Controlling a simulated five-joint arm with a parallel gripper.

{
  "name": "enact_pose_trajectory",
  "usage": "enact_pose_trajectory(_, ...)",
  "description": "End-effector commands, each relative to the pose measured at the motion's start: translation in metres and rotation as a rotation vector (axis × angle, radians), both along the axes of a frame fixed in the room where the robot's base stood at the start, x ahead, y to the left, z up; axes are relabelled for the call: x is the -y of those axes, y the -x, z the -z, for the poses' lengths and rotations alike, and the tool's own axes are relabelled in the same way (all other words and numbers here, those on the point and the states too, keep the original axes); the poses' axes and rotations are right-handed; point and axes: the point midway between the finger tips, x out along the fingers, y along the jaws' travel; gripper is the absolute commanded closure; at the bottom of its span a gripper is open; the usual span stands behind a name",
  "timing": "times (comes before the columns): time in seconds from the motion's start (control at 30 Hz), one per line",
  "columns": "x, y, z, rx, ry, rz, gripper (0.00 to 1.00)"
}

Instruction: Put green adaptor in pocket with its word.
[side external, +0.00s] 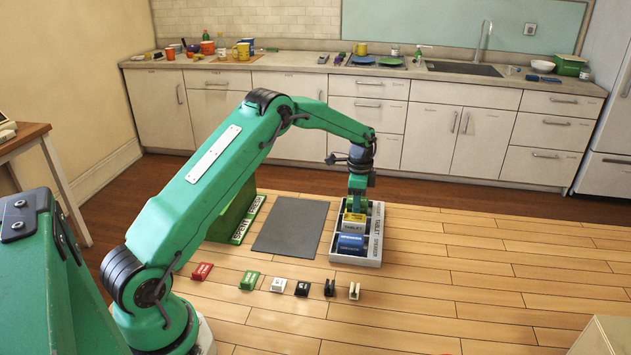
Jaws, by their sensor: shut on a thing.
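My gripper (357,202) reaches straight down into the far part of a pale grey tray (375,245). It is shut on a green piece, which looks like the green adaptor (361,206); little of it shows, and its word cannot be read. A yellow block (354,217) stands just in front of my gripper. A blue block (350,244) lies in the nearest pocket. The tray bears word labels, one reading TABLET (353,227). I cannot tell whether the green piece touches the pocket floor.
A dark grey mat (291,228) and a large green box (232,213) lie left of the tray. In front, a row holds a small red piece (202,271), a small green piece (249,280) and several white, black and cream pieces. The floor right of the tray is clear.

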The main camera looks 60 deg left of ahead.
Motion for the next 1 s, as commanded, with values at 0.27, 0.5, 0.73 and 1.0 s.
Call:
enact_pose_trajectory(0.27, 0.000, 0.000, 0.001, 0.000, 0.000, 0.000, 0.89)
enact_pose_trajectory(0.5, 0.000, 0.000, 0.003, 0.000, 0.000, 0.000, 0.55)
enact_pose_trajectory(0.73, 0.000, 0.000, 0.002, 0.000, 0.000, 0.000, 0.55)
enact_pose_trajectory(1.0, 0.000, 0.000, -0.014, 0.002, -0.001, 0.000, 0.55)
